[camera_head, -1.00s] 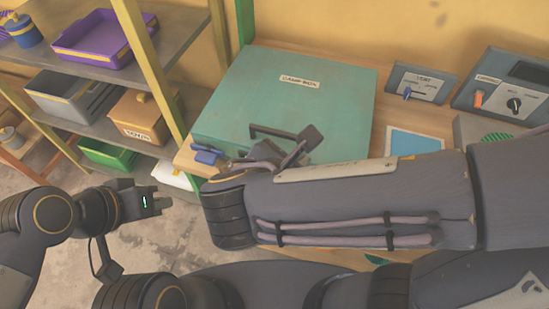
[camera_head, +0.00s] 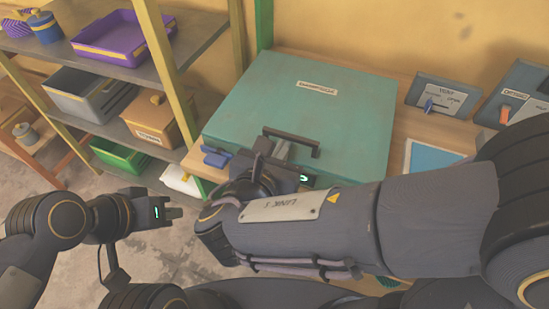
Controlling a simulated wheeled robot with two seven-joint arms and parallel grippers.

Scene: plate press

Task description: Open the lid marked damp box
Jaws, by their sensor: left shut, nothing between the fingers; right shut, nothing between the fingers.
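The damp box (camera_head: 350,110) is a wide teal box on the wooden bench, with a white label (camera_head: 317,88) on its flat, shut lid. A dark bar handle (camera_head: 303,137) sits at its front edge. My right gripper (camera_head: 280,149) is shut and empty, right at the handle. Its fingers overlap the handle in the picture; I cannot tell whether they touch it. My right arm hides part of the box's front. My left gripper (camera_head: 180,213) is shut and empty, low on the left, away from the box.
A blue latch-like piece (camera_head: 215,156) is at the bench's left front corner. Shelves with a purple tray (camera_head: 120,38) and a brown box (camera_head: 160,117) are at left.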

